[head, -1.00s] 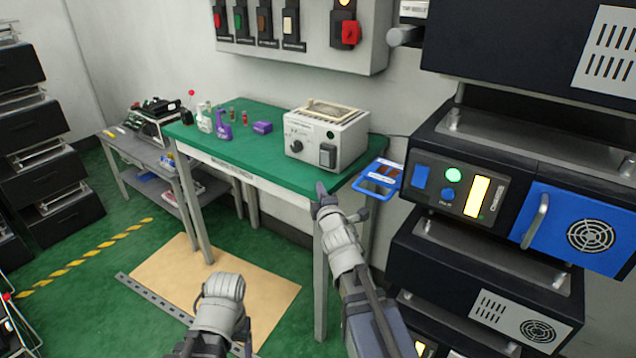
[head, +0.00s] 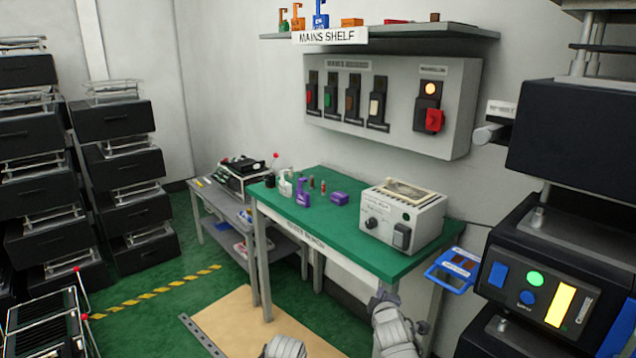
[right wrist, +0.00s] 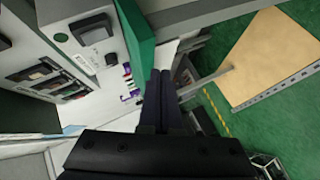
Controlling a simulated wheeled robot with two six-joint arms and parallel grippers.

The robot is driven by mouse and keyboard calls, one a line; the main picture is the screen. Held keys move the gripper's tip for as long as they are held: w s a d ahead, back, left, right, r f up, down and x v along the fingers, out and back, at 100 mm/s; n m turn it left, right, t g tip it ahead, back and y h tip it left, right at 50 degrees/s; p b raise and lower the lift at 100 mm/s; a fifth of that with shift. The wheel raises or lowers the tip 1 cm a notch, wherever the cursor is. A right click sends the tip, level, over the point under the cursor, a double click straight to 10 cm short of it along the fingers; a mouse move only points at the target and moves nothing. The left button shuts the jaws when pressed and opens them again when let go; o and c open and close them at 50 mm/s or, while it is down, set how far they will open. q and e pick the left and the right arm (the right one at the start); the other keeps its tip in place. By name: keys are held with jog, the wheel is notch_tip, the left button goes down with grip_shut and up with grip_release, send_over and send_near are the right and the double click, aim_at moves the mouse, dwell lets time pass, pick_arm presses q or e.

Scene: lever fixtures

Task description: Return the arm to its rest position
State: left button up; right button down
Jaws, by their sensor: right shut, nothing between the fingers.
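My right gripper (head: 381,293) is at the bottom of the head view, in front of the near right end of the green bench. It is small and partly foreshortened there. In the right wrist view its dark fingers (right wrist: 158,100) lie side by side, shut, with nothing between them. Part of my left arm (head: 285,347) shows at the bottom edge of the head view; its gripper is not seen.
The green bench (head: 350,243) carries a grey tester (head: 402,218) and small purple items. A blue tag board (head: 453,270) hangs near its right end. A black rack unit (head: 540,270) stands at right. Wall switches (head: 390,105) are behind.

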pick_arm(q)
notch_tip(320, 180, up, 15)
jog(key=p, duration=1.2)
jog(key=shift+p, duration=0.4)
pick_arm(e)
jog(key=s+a+m+g, duration=0.4)
jog(key=s+a+g, duration=0.2)
jog(key=s, duration=0.5)
jog(key=s+a+r+m+g, duration=0.1)
jog(key=s+a+m+g, duration=0.3)
jog(key=s+a+g, duration=0.3)
jog(key=s, duration=0.5)
jog(key=shift+s+a+r+m+g+y, duration=0.25)
jog(key=shift+s+a+m+g+y, duration=0.05)
pick_arm(q)
jog(key=shift+c, duration=0.3)
